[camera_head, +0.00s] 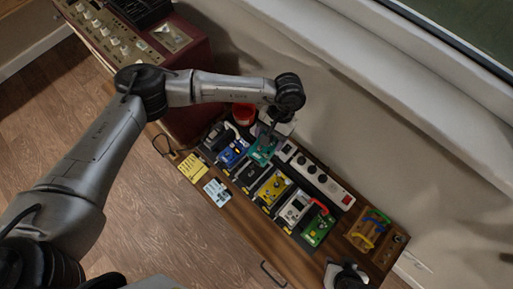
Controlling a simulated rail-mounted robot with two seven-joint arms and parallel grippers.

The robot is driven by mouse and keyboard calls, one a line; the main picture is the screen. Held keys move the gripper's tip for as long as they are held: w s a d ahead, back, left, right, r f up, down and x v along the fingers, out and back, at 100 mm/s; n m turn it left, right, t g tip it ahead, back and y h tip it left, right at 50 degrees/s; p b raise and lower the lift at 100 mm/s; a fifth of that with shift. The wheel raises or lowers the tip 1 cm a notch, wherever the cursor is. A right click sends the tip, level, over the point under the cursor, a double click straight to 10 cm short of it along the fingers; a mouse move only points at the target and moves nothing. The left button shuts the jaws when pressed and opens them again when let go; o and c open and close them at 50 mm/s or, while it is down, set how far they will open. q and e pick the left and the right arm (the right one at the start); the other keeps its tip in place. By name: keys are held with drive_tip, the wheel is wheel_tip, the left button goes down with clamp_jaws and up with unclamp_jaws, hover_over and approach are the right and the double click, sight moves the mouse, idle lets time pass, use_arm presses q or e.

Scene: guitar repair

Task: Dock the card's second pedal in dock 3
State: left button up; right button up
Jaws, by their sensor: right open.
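My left gripper (270,132) comes down over the back of the pedalboard, partly hidden by its wrist. A teal pedal (262,150) is at its fingertips and appears held, above and behind the row. Below it, a black dock (249,174) looks empty, between the blue pedal (231,154) and the yellow pedal (272,189). A white-grey pedal (294,209) and a green pedal (317,229) follow to the right. A yellow card (193,167) and a pale blue card (217,192) lie in front; their text is unreadable. My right gripper (345,273) is open and empty at the bottom edge.
A white power strip (328,183) lies behind the pedals. A red cable (319,206) arches by the green pedal. A red cup (243,114) stands at the back. A wooden rack of coloured cables (368,230) is at the right. A maroon amplifier (184,50) stands at upper left.

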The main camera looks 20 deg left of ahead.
use_arm(q)
drive_tip(key=shift+m, duration=0.7)
drive_tip(key=shift+w+a+f+b+x, duration=0.25)
drive_tip(key=shift+w+b+x, duration=0.35)
drive_tip(key=shift+x, duration=2.35)
drive_tip(key=shift+w+a+f+b+x, duration=0.2)
drive_tip(key=shift+w+b+x, duration=0.4)
drive_tip(key=shift+x, duration=2.3)
drive_tip(key=shift+w+a+f+b+x, duration=0.25)
drive_tip(key=shift+w+b+x, duration=0.3)
drive_tip(key=shift+x, duration=2.4)
drive_tip(key=shift+f+b, duration=0.95)
drive_tip(key=shift+b, duration=0.15)
drive_tip(key=shift+b, duration=0.3)
drive_tip(key=shift+b, duration=0.35)
drive_tip(key=shift+f, duration=0.25)
drive_tip(key=shift+f+b, duration=0.35)
drive_tip(key=shift+b, duration=0.25)
